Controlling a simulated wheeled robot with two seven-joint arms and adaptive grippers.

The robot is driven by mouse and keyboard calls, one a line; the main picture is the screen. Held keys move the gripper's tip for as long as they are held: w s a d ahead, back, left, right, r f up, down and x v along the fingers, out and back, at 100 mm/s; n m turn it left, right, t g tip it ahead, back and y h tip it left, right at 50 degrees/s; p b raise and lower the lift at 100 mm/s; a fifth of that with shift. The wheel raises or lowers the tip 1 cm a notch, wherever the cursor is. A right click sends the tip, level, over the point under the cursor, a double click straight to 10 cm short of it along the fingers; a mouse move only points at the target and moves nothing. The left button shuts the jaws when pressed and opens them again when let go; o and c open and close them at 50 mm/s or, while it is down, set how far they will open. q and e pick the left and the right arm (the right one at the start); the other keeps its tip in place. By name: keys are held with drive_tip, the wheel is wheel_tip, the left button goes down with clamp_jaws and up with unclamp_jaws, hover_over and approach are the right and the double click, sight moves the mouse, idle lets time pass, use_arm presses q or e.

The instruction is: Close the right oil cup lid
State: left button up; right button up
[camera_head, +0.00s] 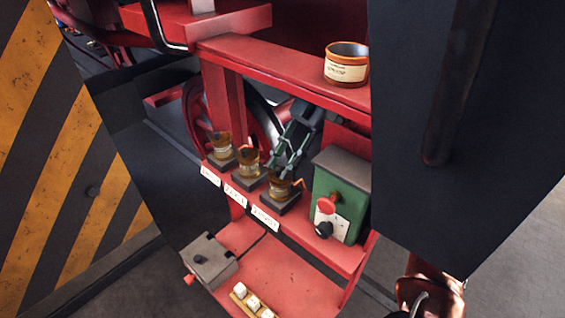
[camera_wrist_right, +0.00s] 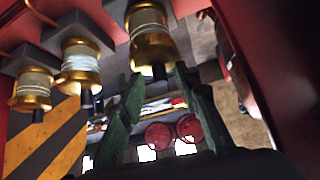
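Three brass-and-glass oil cups stand in a row on a red shelf in the head view: left (camera_head: 221,148), middle (camera_head: 248,163) and right (camera_head: 280,188). A thin orange piece (camera_head: 301,183) stands up at the right cup's edge; it may be its raised lid. My right gripper (camera_head: 283,167) comes from behind, its green fingers just above and behind the right cup. In the right wrist view the cups look upside down, and the nearest, the right cup (camera_wrist_right: 152,38), shows between and beyond the spread fingers (camera_wrist_right: 158,95). My left gripper is out of view.
A green box (camera_head: 331,190) with a red knob stands close to the right of the right cup. A labelled tin (camera_head: 346,66) sits on the upper red beam. A grey box (camera_head: 211,259) is on the lower red step. A dark panel fills the right side.

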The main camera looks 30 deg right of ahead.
drive_tip(key=v, duration=1.2)
